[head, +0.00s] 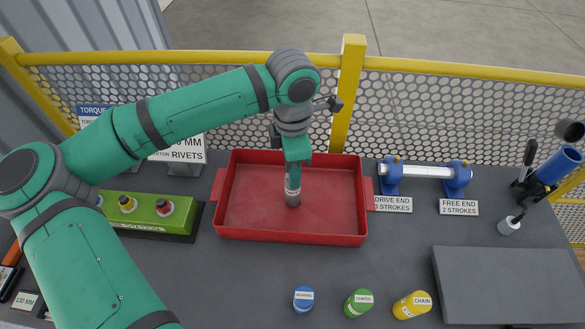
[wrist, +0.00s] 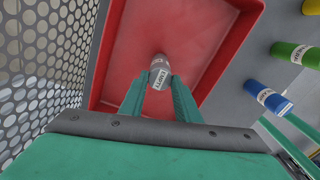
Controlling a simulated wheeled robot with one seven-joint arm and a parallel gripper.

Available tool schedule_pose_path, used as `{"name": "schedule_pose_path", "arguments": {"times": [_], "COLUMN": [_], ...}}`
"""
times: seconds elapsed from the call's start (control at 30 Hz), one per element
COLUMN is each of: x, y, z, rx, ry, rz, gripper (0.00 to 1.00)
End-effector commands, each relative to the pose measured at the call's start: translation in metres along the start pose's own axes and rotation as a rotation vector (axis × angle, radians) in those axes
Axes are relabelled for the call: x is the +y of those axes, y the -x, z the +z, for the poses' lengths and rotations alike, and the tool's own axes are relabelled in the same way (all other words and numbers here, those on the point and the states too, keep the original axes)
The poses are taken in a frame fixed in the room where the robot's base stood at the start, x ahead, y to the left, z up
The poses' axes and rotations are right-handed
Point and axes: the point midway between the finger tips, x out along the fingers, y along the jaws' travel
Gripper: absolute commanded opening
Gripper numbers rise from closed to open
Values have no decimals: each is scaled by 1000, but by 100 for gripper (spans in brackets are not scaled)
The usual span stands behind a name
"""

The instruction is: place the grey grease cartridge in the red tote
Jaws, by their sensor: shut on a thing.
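The grey grease cartridge (head: 293,190) has a white label reading "EMPTY" and is held upright over the inside of the red tote (head: 240,238). My gripper (head: 293,172) is shut on its upper part. In the wrist view the cartridge (wrist: 159,76) sits between the two green fingers of my gripper (wrist: 158,88), with the tote's red floor (wrist: 200,40) behind it. The cartridge's lower end is at or just above the tote floor; I cannot tell whether it touches. The tote holds nothing else that I can see.
Blue (head: 303,299), green (head: 358,303) and yellow (head: 412,305) cartridges are at the bench front. A green block with coloured knobs (head: 150,215) is left of the tote. A shaft on blue stands (head: 427,172) is right. A mesh fence with yellow rails (head: 440,66) runs behind.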

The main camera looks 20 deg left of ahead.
Motion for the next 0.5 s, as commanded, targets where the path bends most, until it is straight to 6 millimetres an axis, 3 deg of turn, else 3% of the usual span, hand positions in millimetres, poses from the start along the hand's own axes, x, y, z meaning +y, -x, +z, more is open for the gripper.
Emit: {"name": "schedule_pose_path", "arguments": {"times": [0.33,0.37,0.4,0.5], "x": [0,0,0,0], "y": [-3,-3,-2,-2], "z": [0,0,0,0], "rx": [0,0,0,0], "ry": [0,0,0,0], "rz": [1,2,2,1], "gripper": [4,34,44,48]}}
